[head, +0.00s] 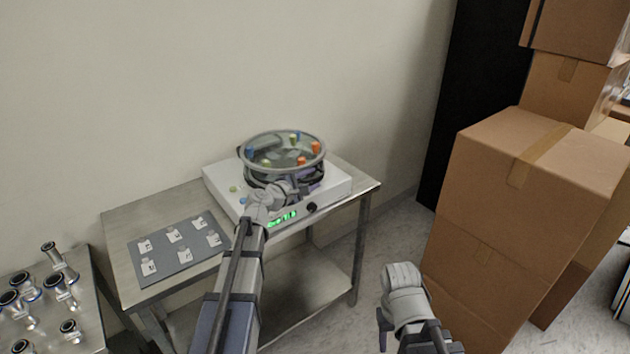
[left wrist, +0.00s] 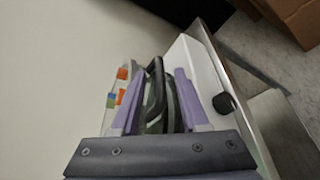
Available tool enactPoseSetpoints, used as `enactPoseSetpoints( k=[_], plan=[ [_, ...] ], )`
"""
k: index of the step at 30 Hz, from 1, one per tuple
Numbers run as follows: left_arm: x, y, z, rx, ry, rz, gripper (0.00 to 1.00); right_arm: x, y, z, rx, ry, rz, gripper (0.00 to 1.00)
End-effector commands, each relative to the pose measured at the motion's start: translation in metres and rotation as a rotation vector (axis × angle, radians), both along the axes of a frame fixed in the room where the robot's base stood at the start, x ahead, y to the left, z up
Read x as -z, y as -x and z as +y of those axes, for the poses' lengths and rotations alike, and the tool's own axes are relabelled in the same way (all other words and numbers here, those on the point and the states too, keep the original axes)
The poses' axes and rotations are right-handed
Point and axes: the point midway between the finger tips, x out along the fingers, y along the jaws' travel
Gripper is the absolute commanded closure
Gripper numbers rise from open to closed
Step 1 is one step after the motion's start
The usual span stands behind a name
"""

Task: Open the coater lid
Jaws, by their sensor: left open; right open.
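The coater is a white box (head: 222,180) with a round, clear-topped lid (head: 284,140) that lies level over its dark bowl; its display glows green. Several coloured knobs stand around the lid's rim. My left gripper (head: 312,180) is at the front right side of the lid, partly hidden by its own wrist. In the left wrist view, the open purple fingers (left wrist: 158,75) stand on either side of a black handle loop (left wrist: 154,92), with gaps visible. Contact cannot be told. My right gripper (head: 386,325) is low at the right, away from the coater, mostly hidden by its wrist.
The coater stands on a metal table (head: 125,222) against the wall. A grey mat (head: 160,263) with several small labelled pieces lies left of it. Metal pipe fittings (head: 55,285) stand on another table at lower left. Cardboard boxes (head: 500,190) are stacked at right.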

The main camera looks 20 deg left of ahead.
Motion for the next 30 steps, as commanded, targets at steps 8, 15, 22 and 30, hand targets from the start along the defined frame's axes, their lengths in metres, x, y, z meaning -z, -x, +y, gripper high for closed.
enactPoseSetpoints(
  k=[8,15,22,30],
  plan=[
    [0.0045,-0.0187,-0.0072,0.001,0.001,0.001,0.55,0.0044,0.0000,0.0000,0.000,0.000,0.000,0.50],
    [0.0043,-0.0180,-0.0071,0.001,0.000,0.001,0.66,0.0042,0.0000,0.0000,0.000,0.000,0.000,0.50],
    [0.0043,-0.0179,-0.0070,0.001,0.000,0.001,0.91,0.0042,0.0000,0.0000,0.000,0.000,0.000,0.50],
    [0.0045,-0.0177,-0.0073,0.002,-0.001,0.001,1.00,0.0043,0.0000,0.0000,0.000,0.000,0.000,0.50]
  ],
)
